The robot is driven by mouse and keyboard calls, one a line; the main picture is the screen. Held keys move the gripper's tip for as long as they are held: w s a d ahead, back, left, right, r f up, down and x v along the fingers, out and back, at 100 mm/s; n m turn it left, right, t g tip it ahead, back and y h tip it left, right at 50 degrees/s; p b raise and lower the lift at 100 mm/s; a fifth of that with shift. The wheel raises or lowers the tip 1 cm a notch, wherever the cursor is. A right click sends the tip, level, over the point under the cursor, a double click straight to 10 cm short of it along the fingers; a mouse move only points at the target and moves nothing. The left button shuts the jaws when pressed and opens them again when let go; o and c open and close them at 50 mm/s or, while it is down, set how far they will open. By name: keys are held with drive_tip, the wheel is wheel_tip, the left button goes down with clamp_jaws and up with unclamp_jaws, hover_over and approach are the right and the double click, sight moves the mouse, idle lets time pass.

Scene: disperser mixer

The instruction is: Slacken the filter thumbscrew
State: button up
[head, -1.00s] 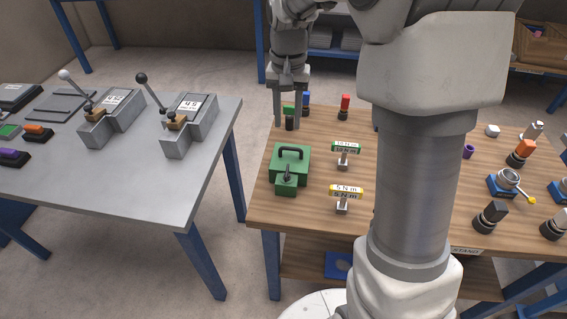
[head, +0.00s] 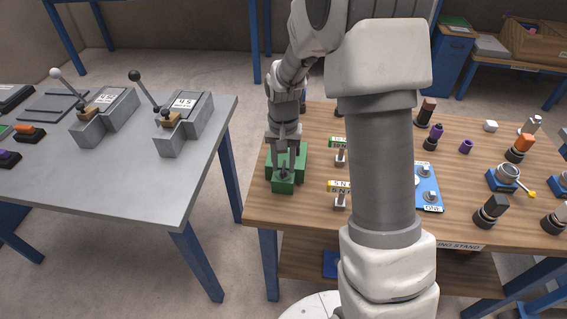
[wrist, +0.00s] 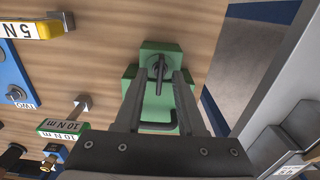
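A green block-shaped unit (head: 299,158), which I take to be the filter, sits near the left edge of the wooden table. A small dark thumbscrew (wrist: 158,70) stands on its lower front step, with a narrow tab pointing toward my gripper in the wrist view. My gripper (wrist: 162,75) is open and points down over the unit. Its fingertips appear on either side of the thumbscrew with gaps; whether they touch it is unclear. In the head view my gripper (head: 283,172) mostly covers the thumbscrew. The dark handle (wrist: 158,127) shows between the fingers.
A green-labelled 10 N m stand (wrist: 65,127) and a yellow-labelled 5 N m stand (head: 340,188) are just right of the unit in the head view. A blue plate (head: 430,190) lies farther right. The grey table (head: 190,190) with two lever devices is left, across a gap.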

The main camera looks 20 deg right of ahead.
clamp_jaws()
drive_tip(key=shift+n, duration=0.4)
drive_tip(key=n, duration=0.3)
drive_tip(key=shift+r+n+p, duration=0.1)
drive_tip(key=shift+n+p, duration=0.3)
drive_tip(key=n+p, duration=0.1)
drive_tip(key=n, duration=0.3)
drive_tip(key=shift+n, duration=0.3)
drive_tip(key=n+p, duration=0.1)
drive_tip(key=n, duration=0.3)
drive_tip(key=shift+p, duration=0.3)
drive_tip(key=shift+n+p, duration=0.8)
drive_tip(key=shift+n, duration=1.4)
